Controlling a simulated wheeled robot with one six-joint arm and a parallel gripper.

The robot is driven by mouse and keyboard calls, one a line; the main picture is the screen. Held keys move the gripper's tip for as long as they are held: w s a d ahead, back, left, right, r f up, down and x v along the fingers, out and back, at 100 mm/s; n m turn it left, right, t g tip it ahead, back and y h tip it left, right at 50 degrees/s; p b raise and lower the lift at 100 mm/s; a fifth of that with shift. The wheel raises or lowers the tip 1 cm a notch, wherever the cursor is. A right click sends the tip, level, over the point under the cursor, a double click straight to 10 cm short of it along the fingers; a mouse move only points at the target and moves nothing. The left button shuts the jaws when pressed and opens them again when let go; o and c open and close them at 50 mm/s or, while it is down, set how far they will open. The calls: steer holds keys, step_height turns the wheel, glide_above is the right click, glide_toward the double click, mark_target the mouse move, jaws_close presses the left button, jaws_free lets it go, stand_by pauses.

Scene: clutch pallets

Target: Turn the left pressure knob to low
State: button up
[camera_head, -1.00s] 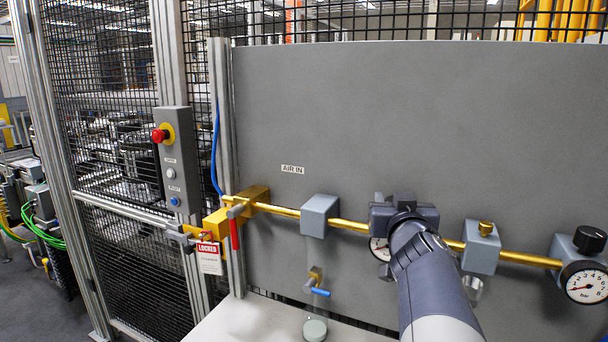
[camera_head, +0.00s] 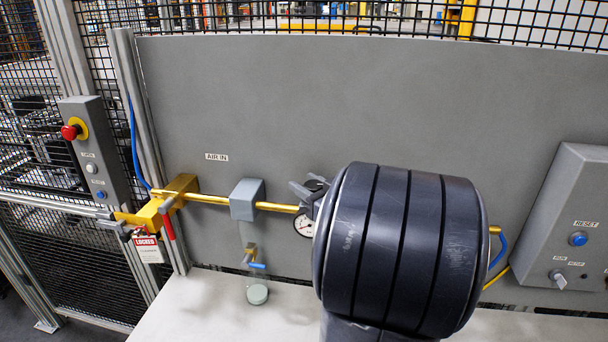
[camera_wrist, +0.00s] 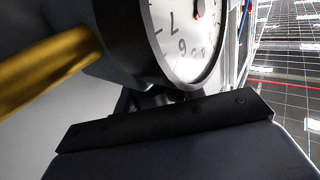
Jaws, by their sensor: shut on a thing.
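The left regulator's white pressure gauge (camera_head: 303,226) shows just left of my large dark arm link in the head view. It is close up in the wrist view (camera_wrist: 190,38), tilted, with a red needle hub. My gripper (camera_head: 312,190) is at the top of this regulator, shut on the dark left pressure knob, which is mostly hidden by the fingers and arm. In the wrist view a dark part of my gripper crosses below the gauge, and the knob cannot be made out. The knob's setting cannot be read.
A brass pipe (camera_head: 209,199) runs along the grey panel (camera_head: 260,110) from a yellow valve with a red handle and a LOCKED tag (camera_head: 147,249). A grey block (camera_head: 246,200) sits on the pipe. A grey control box (camera_head: 570,215) is at right. My arm hides the right regulator.

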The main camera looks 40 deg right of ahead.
steer(key=shift+a+n+g+y, duration=0.15)
steer(key=shift+n+g+y, duration=0.15)
steer(key=shift+n+y, duration=1.25)
steer(key=shift+y, duration=0.45)
steer(key=o, duration=1)
steer(key=shift+m, duration=0.25)
steer(key=shift+a, duration=0.1)
